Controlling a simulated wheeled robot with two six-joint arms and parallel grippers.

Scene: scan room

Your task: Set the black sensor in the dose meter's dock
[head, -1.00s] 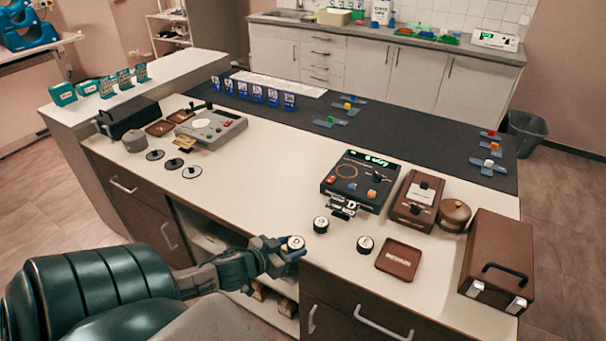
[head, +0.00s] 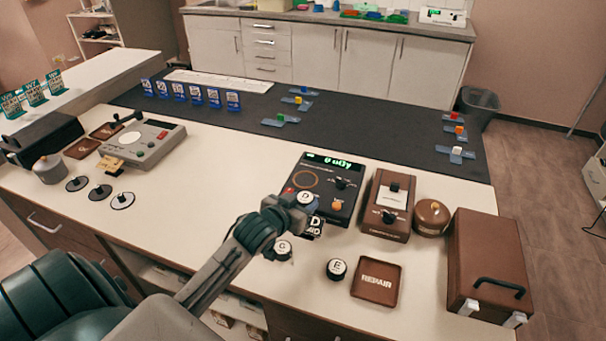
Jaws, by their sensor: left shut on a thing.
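The dose meter (head: 349,171) is a black box with a green lit display, standing on the white worktop right of centre. At its front edge, a black plate (head: 315,224) marked with a white D shows, partly hidden by my gripper; I cannot make out the dock's seat. My left gripper (head: 298,204) is shut on a black sensor (head: 306,198) with a white top marked D. It holds the sensor over the front left part of the dose meter; the gap below is hidden. My right gripper is not in view.
Sensors C (head: 283,248) and E (head: 337,269) stand on the worktop in front. A brown REPAIR tray (head: 376,284), brown meter (head: 389,206), round brown pot (head: 432,218) and brown case (head: 487,252) are to the right. A grey meter (head: 143,144) stands left; the worktop between is clear.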

